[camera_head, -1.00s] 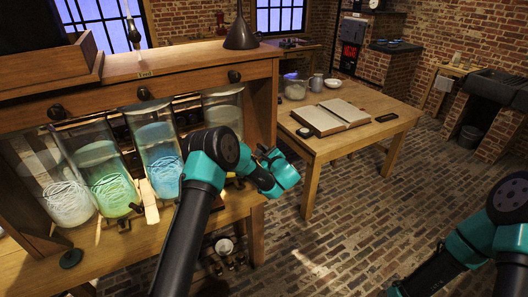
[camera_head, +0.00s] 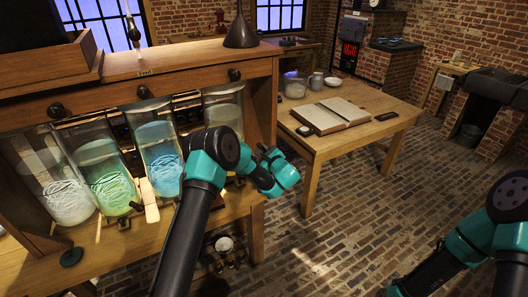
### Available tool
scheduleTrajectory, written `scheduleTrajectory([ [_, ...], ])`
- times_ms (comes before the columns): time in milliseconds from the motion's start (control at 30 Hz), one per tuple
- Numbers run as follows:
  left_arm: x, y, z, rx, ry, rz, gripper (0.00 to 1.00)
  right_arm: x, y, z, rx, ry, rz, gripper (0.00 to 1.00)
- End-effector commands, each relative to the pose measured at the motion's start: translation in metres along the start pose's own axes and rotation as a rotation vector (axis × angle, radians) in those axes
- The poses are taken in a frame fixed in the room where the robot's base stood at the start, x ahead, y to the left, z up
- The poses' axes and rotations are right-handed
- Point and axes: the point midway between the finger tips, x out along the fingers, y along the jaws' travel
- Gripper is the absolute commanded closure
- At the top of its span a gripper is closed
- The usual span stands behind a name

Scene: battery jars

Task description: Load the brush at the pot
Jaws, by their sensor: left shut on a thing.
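My left gripper (camera_head: 280,170) is at the end of the left arm, right of the jars and beside the bench's right end. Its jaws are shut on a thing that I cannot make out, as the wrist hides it. No brush can be told apart. Of my right arm only black and teal links show at the right edge; its gripper is outside the view. I cannot tell which vessel is the pot: a grey mug (camera_head: 316,82) and a white bowl (camera_head: 334,82) stand on the far table, and a small white vessel (camera_head: 225,243) is low under the bench.
Several glass jars with pale, green and blue coils stand in the wooden bench (camera_head: 180,71); one is the blue jar (camera_head: 164,172). A funnel (camera_head: 240,28) stands on top. The far table (camera_head: 350,135) holds an open book (camera_head: 333,115) and a glass jar (camera_head: 294,86). The brick floor between is clear.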

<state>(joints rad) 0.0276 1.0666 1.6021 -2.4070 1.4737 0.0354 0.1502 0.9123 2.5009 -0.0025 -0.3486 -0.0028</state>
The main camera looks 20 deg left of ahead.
Motion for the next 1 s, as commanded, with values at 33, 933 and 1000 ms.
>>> scheduleTrajectory([
  [33,0.000,0.001,-0.001,0.001,0.002,0.001,1.00,0.000,0.000,0.000,0.000,0.000,0.000,0.57],
  [933,0.000,-0.027,0.040,0.000,0.001,0.000,1.00,0.000,0.000,0.000,0.000,0.000,0.000,0.57],
  [1000,0.000,-0.030,0.043,0.000,0.000,0.000,1.00,0.000,0.000,0.000,0.000,0.000,0.000,0.57],
])
